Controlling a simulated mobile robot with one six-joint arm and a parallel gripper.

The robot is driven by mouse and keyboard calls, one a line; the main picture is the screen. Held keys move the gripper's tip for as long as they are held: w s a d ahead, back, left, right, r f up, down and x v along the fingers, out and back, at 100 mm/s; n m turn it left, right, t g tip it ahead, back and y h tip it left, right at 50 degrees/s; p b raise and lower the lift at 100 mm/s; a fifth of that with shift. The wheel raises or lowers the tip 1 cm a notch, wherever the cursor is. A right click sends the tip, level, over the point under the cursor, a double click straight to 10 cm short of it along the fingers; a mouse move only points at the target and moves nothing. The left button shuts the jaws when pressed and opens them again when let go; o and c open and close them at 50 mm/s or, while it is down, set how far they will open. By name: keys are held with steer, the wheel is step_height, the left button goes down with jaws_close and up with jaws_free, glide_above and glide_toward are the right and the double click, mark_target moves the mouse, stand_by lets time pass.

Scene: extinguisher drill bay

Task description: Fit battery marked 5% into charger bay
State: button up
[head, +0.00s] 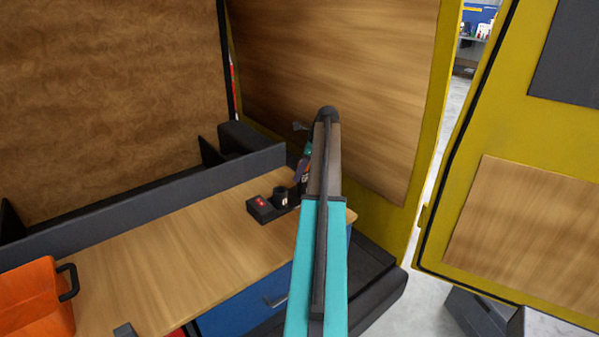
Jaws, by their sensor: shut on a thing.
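The charger (261,209) is a low dark box with a red spot on top, on the wooden worktop near its right end. A small dark battery (282,197) with a pale label stands upright at the charger's right side. The mark on it is too small to read. My gripper (296,190) is at the battery, shut on it, and largely hidden behind my own teal and brown arm. I cannot tell whether the battery sits in the bay or just above it.
The wooden worktop (165,255) is clear left of the charger. A dark raised ledge (150,205) runs along its back. An orange bin (35,298) stands at the left front. A blue drawer (245,302) is below. Yellow-framed wooden panels (345,75) stand close behind and right.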

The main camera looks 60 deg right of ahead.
steer(key=shift+r+p, duration=0.25)
steer(key=shift+p, duration=0.35)
stand_by(0.8)
stand_by(0.4)
steer(key=o, duration=1.2)
steer(key=shift+b+v, duration=2.3)
steer(key=shift+v, duration=4.65)
